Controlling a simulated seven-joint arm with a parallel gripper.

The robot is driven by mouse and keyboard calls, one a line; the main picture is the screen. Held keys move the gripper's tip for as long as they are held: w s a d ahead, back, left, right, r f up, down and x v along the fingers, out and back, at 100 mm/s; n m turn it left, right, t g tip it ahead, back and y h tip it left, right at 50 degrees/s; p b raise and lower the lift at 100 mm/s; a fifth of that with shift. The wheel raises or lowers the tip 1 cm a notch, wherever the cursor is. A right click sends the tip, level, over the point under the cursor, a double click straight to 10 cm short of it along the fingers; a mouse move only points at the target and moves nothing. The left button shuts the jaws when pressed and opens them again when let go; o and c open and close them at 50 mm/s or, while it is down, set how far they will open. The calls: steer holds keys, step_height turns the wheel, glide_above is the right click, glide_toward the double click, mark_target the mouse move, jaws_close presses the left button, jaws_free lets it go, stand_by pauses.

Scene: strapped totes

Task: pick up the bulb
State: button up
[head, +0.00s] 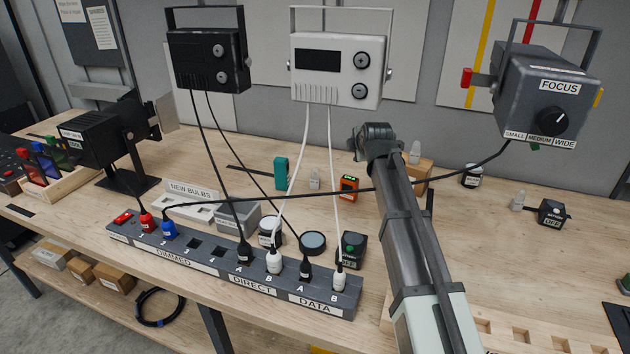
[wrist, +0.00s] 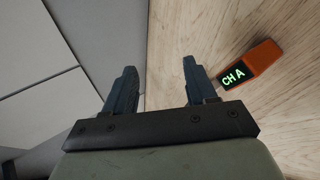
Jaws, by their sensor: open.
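Several small pale bulb-like things stand on the bench in the head view. One bulb (head: 314,179) is at mid-bench, left of the orange device. Another (head: 414,153) is by a wooden block just right of my arm, and another (head: 517,201) is at the right. Which one the task means I cannot tell. My gripper (wrist: 160,66) is open and empty in the wrist view, with both fingers apart above the bench and no bulb between them. In the head view my arm reaches up over the bench, and its fingers are not clearly visible.
The orange device (head: 348,187) marked CH A also shows right of my fingers in the wrist view (wrist: 250,66). A white "NEW BULBS" tray (head: 187,207) sits left. Cables cross above the bench to a socket strip (head: 225,266). The wall stands behind.

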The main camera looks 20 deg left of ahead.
steer(key=a+m+g, duration=0.1)
steer(key=a+m, duration=0.1)
steer(key=m, duration=0.4)
steer(key=n+g+y, duration=0.3)
steer(key=n+g, duration=0.1)
steer(key=n, duration=2.6)
glide_toward(317, 170)
steer(key=x, duration=0.7)
steer(key=shift+w+a+f, duration=0.15)
steer(key=shift+w, duration=0.1)
steer(key=shift+s+x, duration=0.15)
steer(key=shift+x, duration=1.35)
steer(key=shift+s+x, duration=0.1)
steer(key=shift+x, duration=1.35)
steer(key=shift+a+f, duration=0.1)
